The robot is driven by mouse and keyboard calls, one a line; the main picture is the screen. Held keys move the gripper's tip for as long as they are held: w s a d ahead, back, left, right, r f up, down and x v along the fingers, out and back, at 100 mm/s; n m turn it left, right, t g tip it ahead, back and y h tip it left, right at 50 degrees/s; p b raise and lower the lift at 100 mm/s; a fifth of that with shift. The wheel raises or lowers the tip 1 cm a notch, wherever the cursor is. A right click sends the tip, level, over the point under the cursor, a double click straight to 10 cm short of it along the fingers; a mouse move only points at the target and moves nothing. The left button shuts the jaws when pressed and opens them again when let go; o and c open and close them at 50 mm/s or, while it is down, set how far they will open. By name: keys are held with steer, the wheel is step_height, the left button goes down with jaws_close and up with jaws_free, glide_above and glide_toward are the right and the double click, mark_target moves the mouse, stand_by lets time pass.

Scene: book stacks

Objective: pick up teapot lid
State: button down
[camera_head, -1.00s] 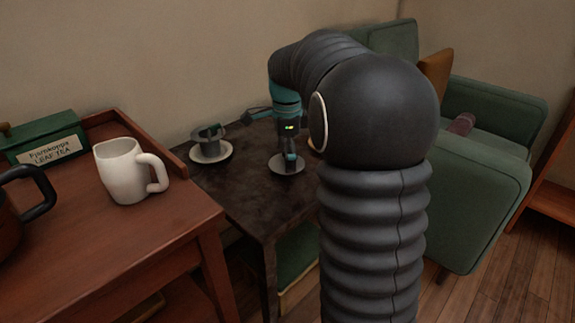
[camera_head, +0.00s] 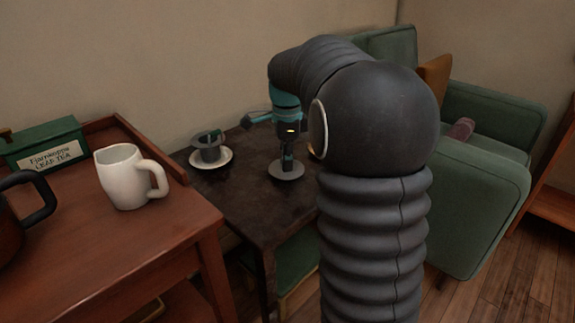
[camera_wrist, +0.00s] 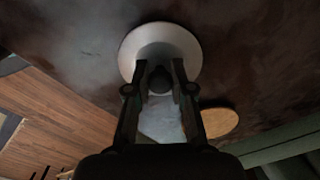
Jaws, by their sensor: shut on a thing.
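The teapot lid is a round pale grey disc (camera_head: 287,176) with a dark knob at its middle, low over the dark side table. My gripper (camera_head: 288,160) points down at it from above, with its fingers shut on the knob. In the wrist view, the lid (camera_wrist: 185,42) shows as a pale disc beyond the fingertips, and my gripper (camera_wrist: 160,78) has the dark knob between its fingers. I cannot tell whether the lid still touches the table. A brown pot (camera_head: 10,230) with a black handle is cut off at the left edge.
The dark table (camera_head: 250,212) also bears a grey cup (camera_head: 211,150) on a white saucer (camera_head: 225,160). A white mug (camera_head: 122,180) and a green tea box (camera_head: 42,148) stand on the wooden cabinet at left. A green armchair (camera_head: 470,200) stands at right.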

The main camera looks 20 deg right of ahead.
steer(key=shift+s+f, duration=0.15)
steer(key=shift+f, duration=0.3)
step_height(320, 180, up, 4)
steer(key=shift+r+p, duration=0.15)
steer(key=shift+p, duration=0.45)
steer(key=s+d+r, duration=0.6)
steer(key=s+r, duration=0.1)
steer(key=s, duration=0.2)
steer(key=shift+s+d+p, duration=0.15)
steer(key=shift+s+p, duration=0.15)
steer(key=shift+p, duration=0.15)
